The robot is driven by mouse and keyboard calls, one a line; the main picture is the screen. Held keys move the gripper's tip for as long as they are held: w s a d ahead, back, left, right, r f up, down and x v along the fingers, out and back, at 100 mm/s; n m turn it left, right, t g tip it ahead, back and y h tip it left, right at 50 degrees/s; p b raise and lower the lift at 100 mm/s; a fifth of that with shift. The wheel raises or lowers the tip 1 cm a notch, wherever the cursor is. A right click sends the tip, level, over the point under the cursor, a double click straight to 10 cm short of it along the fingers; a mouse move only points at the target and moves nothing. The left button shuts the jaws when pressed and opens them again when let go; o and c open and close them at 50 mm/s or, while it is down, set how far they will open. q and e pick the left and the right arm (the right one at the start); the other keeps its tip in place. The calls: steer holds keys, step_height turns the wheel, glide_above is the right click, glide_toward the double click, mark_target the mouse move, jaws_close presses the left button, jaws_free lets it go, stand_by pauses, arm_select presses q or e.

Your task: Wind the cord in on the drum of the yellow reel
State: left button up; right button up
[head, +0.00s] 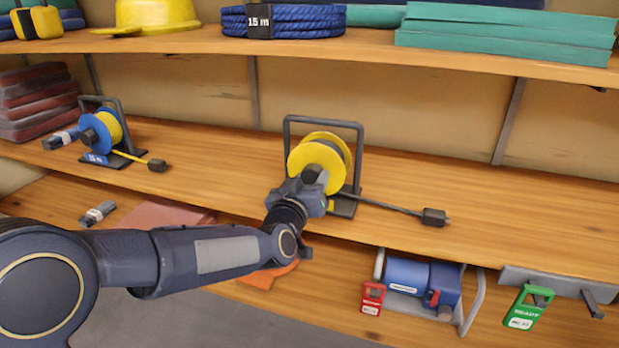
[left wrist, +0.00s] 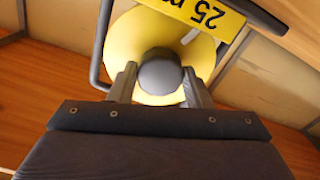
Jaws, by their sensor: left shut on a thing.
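The yellow reel (head: 318,164) stands on the middle shelf in a dark tube frame (head: 325,121). In the left wrist view its yellow drum face (left wrist: 125,40) fills the top middle, with a "25 m" label beside it. A dark round knob (left wrist: 160,76) sits in front of the drum face. My left gripper (head: 316,184) is at the front of the reel, and its fingers (left wrist: 160,84) are shut on the knob from both sides. A dark cord (head: 390,206) runs from the reel to the right along the shelf and ends in a black plug (head: 434,217).
A smaller blue reel with yellow cord (head: 103,134) stands at the left of the same shelf. Blue rope (head: 290,20) and teal slabs (head: 505,40) lie on the shelf above. A blue motor (head: 425,280) sits below. The shelf right of the plug is clear.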

arm_select(q)
steer(key=shift+f+m, duration=0.1)
steer(key=shift+m, duration=0.9)
steer(key=o, duration=1)
steer(key=p+v, duration=0.1)
steer(key=v, duration=0.7)
steer(key=shift+w, duration=0.1)
